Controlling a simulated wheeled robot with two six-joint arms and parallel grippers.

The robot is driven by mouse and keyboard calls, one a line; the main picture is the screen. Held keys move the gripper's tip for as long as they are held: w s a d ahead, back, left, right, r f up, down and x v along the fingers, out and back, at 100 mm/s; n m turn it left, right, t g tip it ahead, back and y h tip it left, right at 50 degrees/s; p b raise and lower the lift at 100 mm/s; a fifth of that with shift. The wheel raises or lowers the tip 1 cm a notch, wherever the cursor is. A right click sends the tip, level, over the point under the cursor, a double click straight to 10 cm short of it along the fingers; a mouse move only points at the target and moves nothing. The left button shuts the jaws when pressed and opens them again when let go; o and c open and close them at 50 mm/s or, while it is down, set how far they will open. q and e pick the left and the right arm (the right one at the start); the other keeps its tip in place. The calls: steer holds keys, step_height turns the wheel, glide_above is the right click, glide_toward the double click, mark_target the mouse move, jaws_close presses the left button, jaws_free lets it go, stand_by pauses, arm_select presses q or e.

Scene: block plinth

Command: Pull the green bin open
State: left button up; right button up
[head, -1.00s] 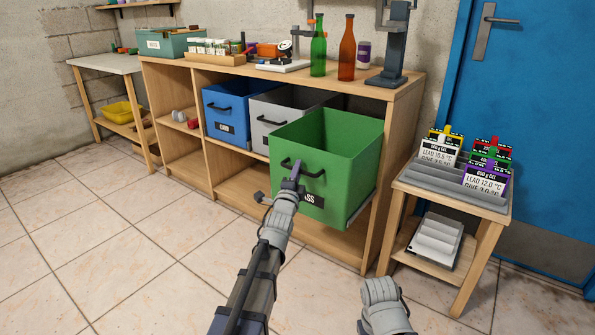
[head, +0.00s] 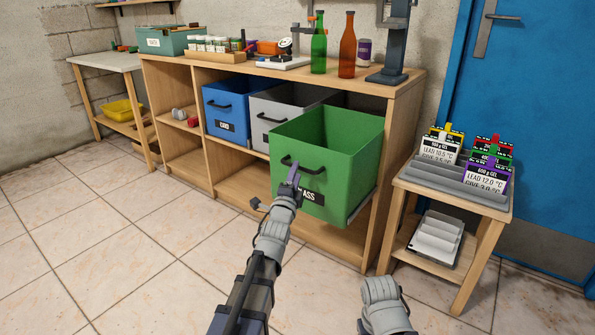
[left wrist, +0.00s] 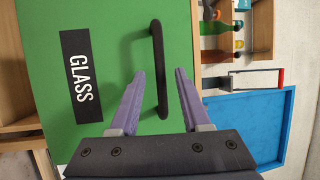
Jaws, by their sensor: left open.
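The green bin (head: 345,160), labelled GLASS, stands pulled well out from the shelf unit, with its open top showing. Its front fills much of the left wrist view (left wrist: 90,20). Its dark handle (head: 303,164) is on the front, above the label. My left gripper (head: 295,172) is open just in front of the handle. In the left wrist view its two purple fingers (left wrist: 160,75) stand apart, one on each side of the handle bar (left wrist: 157,45). I cannot tell whether the bar lies between the tips or just beyond them. My right gripper is out of view.
A blue bin (head: 227,108) and a grey bin (head: 270,115) sit in the wooden shelf unit (head: 375,235) to the left. A small side table (head: 405,255) with a grey card rack stands close at right, by the blue door (head: 540,130). The tiled floor at left is clear.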

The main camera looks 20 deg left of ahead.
arm_select(q)
steer(key=s, duration=0.4)
steer(key=shift+s+d+f, duration=0.1)
steer(key=shift+f, duration=0.3)
steer(key=s+d+f+n+g+p, duration=0.6)
steer(key=s+d+f+n+g, duration=0.1)
steer(key=d+f+g, duration=0.35)
steer(key=s+d+f+n+g+p, duration=0.1)
steer(key=s+d+n+g+p, duration=0.15)
steer(key=s, duration=0.45)
steer(key=s+d+f+n+g+p, duration=0.1)
steer(key=s+g, duration=0.3)
steer(key=s, duration=0.4)
steer(key=s+d+f+n+g+p, duration=0.1)
steer(key=s+d+n+g+p, duration=0.15)
steer(key=s, duration=0.45)
step_height(320, 180, up, 37)
steer(key=p, duration=3.6)
steer(key=shift+w+g+p, duration=0.2)
steer(key=shift+g+p, duration=0.15)
steer(key=shift+p, duration=0.05)
